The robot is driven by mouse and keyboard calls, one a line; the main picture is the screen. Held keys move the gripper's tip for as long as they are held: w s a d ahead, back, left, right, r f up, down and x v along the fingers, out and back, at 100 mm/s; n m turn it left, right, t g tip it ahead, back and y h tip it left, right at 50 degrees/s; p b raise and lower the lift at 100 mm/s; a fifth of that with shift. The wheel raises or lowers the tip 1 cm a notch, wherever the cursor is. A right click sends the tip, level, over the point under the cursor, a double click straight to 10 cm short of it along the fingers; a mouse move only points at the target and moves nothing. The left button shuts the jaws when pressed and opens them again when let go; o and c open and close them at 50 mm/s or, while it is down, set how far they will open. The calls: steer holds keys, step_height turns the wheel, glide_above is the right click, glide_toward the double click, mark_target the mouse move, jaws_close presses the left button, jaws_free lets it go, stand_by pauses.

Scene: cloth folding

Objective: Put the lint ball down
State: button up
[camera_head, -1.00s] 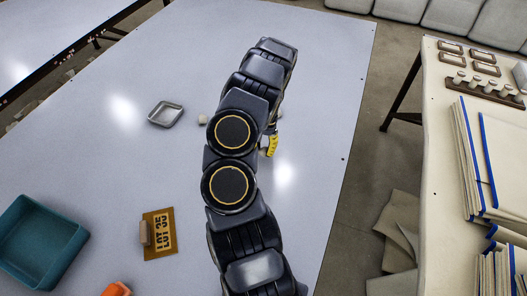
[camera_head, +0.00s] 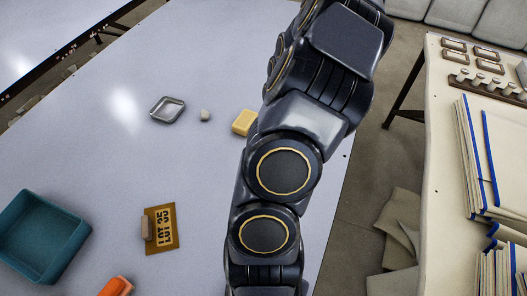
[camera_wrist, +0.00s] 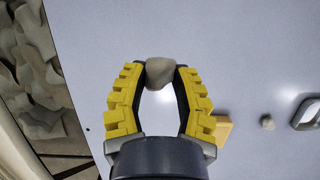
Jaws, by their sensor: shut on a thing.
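My gripper (camera_wrist: 161,73) shows in the wrist view, its yellow-backed fingers closed at the tips on a grey-beige lint ball (camera_wrist: 160,71). The ball sits between the dark pads, above the pale table (camera_wrist: 245,60); how high cannot be told. A second, similar small lump (camera_wrist: 267,122) rests on the table beside the metal tray (camera_wrist: 306,114); it also shows in the head view (camera_head: 205,115). In the head view my arm hides the gripper and the held ball.
A yellow block (camera_head: 243,122) lies right of the loose lump. The tray (camera_head: 167,110) is left of it. A teal bin (camera_head: 40,237), a "LOT 35" board (camera_head: 161,230) and an orange object (camera_head: 117,287) lie nearer. The table's edge is close to the gripper.

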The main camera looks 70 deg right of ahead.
steer(key=shift+s+a+r, duration=0.1)
steer(key=shift+a+r, duration=0.05)
steer(key=shift+a, duration=0.2)
steer(key=w+d+m+t, duration=0.2)
steer(key=w+d+m, duration=0.2)
steer(key=w+m, duration=0.3)
steer(key=m+t+h, duration=0.1)
steer(key=m+h, duration=0.4)
steer(key=m, duration=0.9)
glide_above(169, 117)
steer(key=s+a, duration=0.2)
steer(key=s, duration=0.1)
steer(key=x, duration=0.2)
steer(key=s+x, duration=0.1)
steer(key=x, duration=0.2)
steer(key=shift+a+f, duration=0.15)
steer(key=shift+f, duration=0.25)
steer(key=shift+w+d+f+m, duration=0.15)
steer(key=shift+w+d+m, duration=0.05)
steer(key=shift+m, duration=0.1)
steer(key=shift+w+d+f, duration=0.2)
steer(key=shift+w+f, duration=0.15)
steer(key=shift+f, duration=1.75)
